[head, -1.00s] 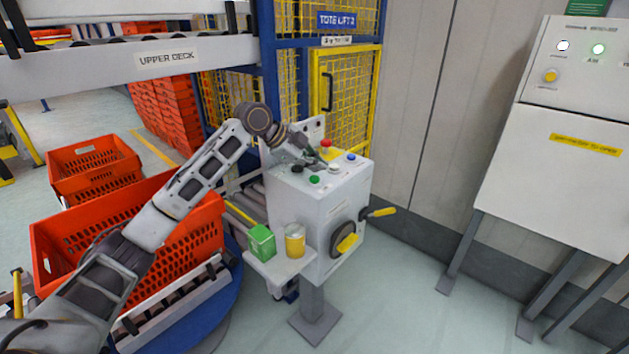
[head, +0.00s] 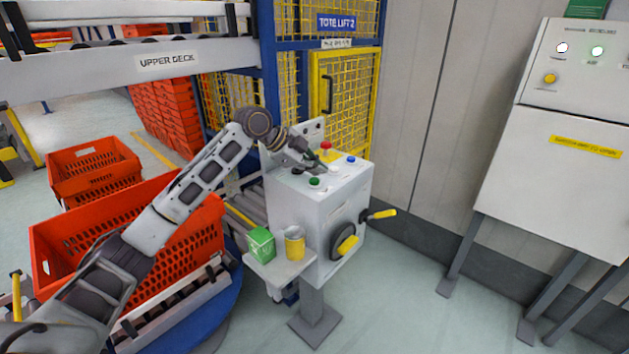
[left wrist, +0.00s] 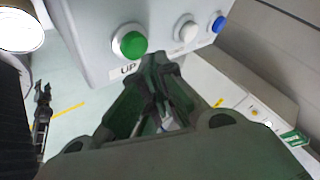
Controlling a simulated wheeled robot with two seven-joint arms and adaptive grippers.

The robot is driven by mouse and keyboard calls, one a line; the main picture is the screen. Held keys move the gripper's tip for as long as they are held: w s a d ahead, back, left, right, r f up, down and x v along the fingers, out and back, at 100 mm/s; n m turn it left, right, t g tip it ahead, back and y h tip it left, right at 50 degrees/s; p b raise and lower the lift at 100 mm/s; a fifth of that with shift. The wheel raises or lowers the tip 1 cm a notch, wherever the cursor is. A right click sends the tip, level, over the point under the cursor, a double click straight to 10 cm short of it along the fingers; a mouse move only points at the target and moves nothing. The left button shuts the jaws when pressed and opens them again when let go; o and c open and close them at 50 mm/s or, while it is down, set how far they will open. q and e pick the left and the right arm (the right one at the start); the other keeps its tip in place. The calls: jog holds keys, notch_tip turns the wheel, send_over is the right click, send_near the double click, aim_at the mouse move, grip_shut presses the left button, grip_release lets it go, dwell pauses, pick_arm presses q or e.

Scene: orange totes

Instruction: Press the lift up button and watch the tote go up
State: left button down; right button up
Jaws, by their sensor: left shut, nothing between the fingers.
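The green button (head: 315,182) is on the sloped top of the grey control box (head: 300,215). In the left wrist view the green button (left wrist: 132,44) sits above a label reading UP. My left gripper (head: 318,164) is over the box top, just behind the green button. Its fingers are shut and empty. In the left wrist view the left fingertips (left wrist: 156,66) show just right of and below the button, apart from it in the picture. A large orange tote (head: 75,240) stands on rollers at the left. I see no tote inside the lift cage.
A red button (head: 326,145), a blue button (head: 351,159) and a white button (left wrist: 186,30) share the panel. A green box (head: 261,244) and a yellow can (head: 295,242) stand on the side shelf. The yellow lift cage (head: 342,100) is behind.

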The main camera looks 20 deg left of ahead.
pick_arm(q)
jog(key=shift+f, duration=0.4)
dwell(0.6)
